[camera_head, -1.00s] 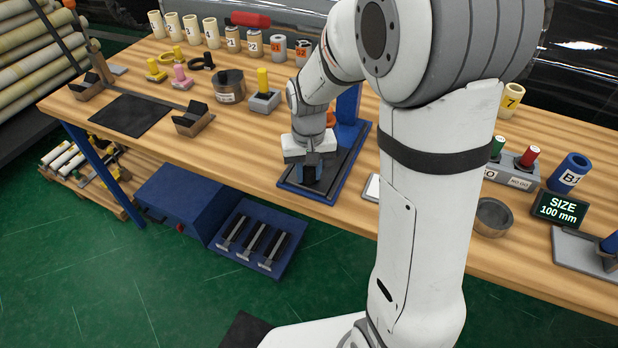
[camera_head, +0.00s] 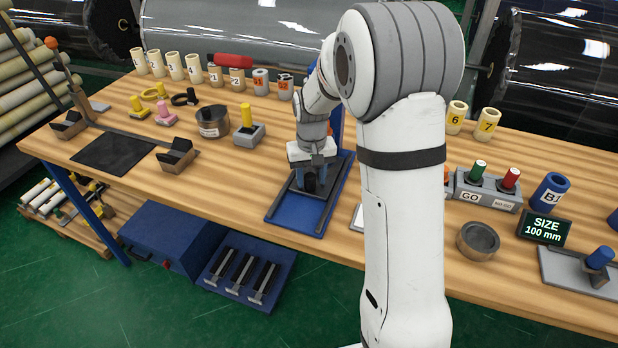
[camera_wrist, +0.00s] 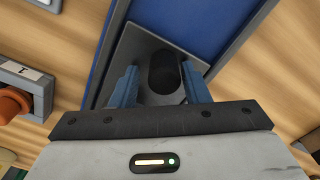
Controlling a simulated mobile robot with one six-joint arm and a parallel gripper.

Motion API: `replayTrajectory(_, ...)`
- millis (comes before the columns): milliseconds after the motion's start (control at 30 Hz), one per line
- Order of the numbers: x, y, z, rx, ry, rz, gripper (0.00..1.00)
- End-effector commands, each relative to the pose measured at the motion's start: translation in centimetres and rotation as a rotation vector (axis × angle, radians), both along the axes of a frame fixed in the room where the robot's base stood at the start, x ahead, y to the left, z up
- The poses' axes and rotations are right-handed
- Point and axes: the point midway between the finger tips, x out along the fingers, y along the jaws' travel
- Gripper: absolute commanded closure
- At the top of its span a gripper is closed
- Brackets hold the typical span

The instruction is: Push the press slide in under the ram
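The press (camera_head: 296,214) has a blue bed with dark side rails and stands on the bench at the middle of the head view. The slide, a grey plate (camera_wrist: 128,40), lies on the bed with a black upright knob (camera_wrist: 165,72) on it. The knob also shows in the head view (camera_head: 310,184). My gripper (camera_head: 313,172) points down at the slide. In the wrist view its two blue fingers (camera_wrist: 160,84) stand on either side of the knob, apart, with a thin gap visible. The ram is mostly hidden behind my arm.
A round labelled tin (camera_head: 212,122) and a grey block with a yellow peg (camera_head: 249,132) stand left of the press. A GO/NO-GO gauge stand (camera_head: 485,192), a metal ring (camera_head: 478,240) and a size display (camera_head: 543,227) stand to the right.

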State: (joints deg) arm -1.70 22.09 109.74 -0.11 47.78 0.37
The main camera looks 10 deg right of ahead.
Motion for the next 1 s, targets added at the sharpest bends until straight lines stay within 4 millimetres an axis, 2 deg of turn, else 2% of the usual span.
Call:
replayTrajectory(367,-0.1,0.2,0.3,0.001,0.003,0.002,0.51)
replayTrajectory(800,-0.1,0.1,6.9,0.001,0.000,0.001,0.51)
replayTrajectory(1000,-0.1,0.2,7.7,0.001,0.003,0.002,0.51)
